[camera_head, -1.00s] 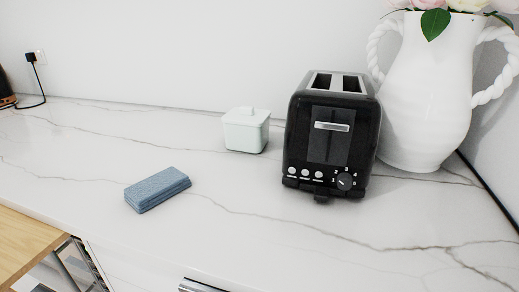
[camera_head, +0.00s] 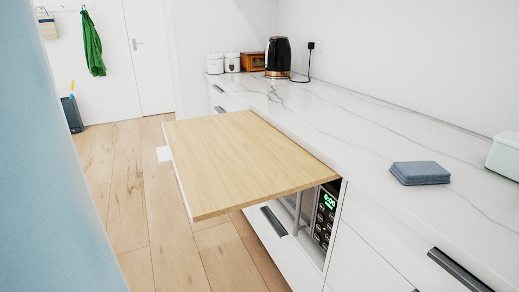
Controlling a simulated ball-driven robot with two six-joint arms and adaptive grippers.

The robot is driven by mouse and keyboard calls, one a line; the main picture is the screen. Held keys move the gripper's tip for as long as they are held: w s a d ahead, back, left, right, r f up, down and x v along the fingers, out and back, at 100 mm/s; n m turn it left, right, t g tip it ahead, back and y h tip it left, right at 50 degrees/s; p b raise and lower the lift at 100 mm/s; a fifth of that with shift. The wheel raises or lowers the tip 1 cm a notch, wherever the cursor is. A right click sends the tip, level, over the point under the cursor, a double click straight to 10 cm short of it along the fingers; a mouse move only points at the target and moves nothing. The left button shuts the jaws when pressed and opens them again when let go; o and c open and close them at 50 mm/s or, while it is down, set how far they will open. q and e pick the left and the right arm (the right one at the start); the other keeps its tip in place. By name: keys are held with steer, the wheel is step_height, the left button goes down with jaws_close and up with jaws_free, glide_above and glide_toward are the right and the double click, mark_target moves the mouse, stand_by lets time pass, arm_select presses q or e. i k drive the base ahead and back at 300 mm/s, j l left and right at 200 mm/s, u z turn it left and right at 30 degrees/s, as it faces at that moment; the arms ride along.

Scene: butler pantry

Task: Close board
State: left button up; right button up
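The board (camera_head: 240,160) is a flat, light wooden pull-out slab. It sticks out from the front of the white cabinets, just below the marble worktop. A white front panel (camera_head: 181,181) runs along its outer left edge. Neither of my grippers shows in the head view.
The worktop (camera_head: 375,150) holds folded blue cloths (camera_head: 420,173), a pale lidded box (camera_head: 505,155) and a black kettle (camera_head: 278,57). Wooden floor (camera_head: 135,170) lies free left of the board. A blue surface (camera_head: 50,170) blocks the left edge.

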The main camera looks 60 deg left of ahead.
mark_target(224, 163)
steer(key=u, duration=0.45)
steer(key=k+u, duration=0.1)
steer(key=u, duration=0.4)
steer(key=j+u, duration=0.1)
steer(key=u, duration=0.85)
steer(key=k+j+u, duration=0.1)
steer(key=u, duration=0.35)
